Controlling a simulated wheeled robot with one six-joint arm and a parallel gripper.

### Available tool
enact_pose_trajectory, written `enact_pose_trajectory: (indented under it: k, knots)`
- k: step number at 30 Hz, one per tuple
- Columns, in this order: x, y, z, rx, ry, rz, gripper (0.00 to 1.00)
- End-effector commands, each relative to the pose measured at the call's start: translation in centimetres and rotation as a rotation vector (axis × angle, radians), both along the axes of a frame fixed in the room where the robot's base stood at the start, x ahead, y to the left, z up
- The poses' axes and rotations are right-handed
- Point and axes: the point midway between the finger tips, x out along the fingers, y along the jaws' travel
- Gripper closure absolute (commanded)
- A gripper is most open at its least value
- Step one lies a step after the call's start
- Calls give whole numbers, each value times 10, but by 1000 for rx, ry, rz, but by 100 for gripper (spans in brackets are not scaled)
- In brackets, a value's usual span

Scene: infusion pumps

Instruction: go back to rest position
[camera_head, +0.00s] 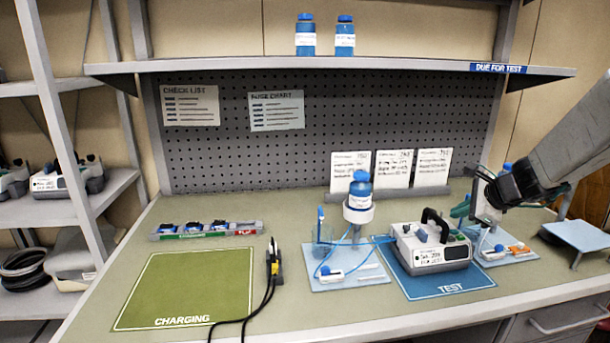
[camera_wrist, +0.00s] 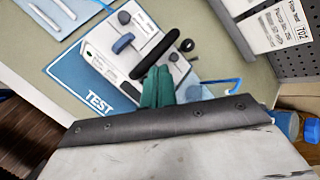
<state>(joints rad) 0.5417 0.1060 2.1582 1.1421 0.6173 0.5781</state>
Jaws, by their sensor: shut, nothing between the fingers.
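My gripper (camera_wrist: 158,88) shows in the wrist view with its green fingers together and nothing between them. In the head view my gripper (camera_head: 460,211) is at the right side of the bench, beside and above the right part of the infusion pump. The white pump (camera_head: 432,254) with a black handle stands on the blue TEST mat (camera_head: 460,285). The pump also shows in the wrist view (camera_wrist: 120,52), beyond the fingers, apart from them as far as I can tell.
A blue-capped bottle (camera_head: 360,190) stands in a white holder left of the pump, with blue tubing. The green CHARGING mat (camera_head: 190,289) is bare. A cable plug (camera_head: 274,262) and a sorting tray (camera_head: 207,230) are near it. A shelf (camera_head: 330,64) overhangs the bench.

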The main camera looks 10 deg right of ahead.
Motion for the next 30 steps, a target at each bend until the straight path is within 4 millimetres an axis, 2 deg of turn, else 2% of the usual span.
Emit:
enact_pose_trajectory:
  k: [2,5,9,13,16,18,21,25,30]
  knots:
    - [-16,14,-12,-42,35,129,100]
    - [-50,44,-14,-129,70,362,100]
    - [-110,98,-5,-282,111,752,100]
    - [-174,137,6,-428,151,1102,100]
    - [-225,156,13,-549,188,1354,100]
    - [-257,163,18,-636,215,1506,100]
    - [-295,168,24,-755,248,1677,100]
    - [-325,171,31,-888,260,1787,100]
    - [-334,181,41,-987,201,1819,100]
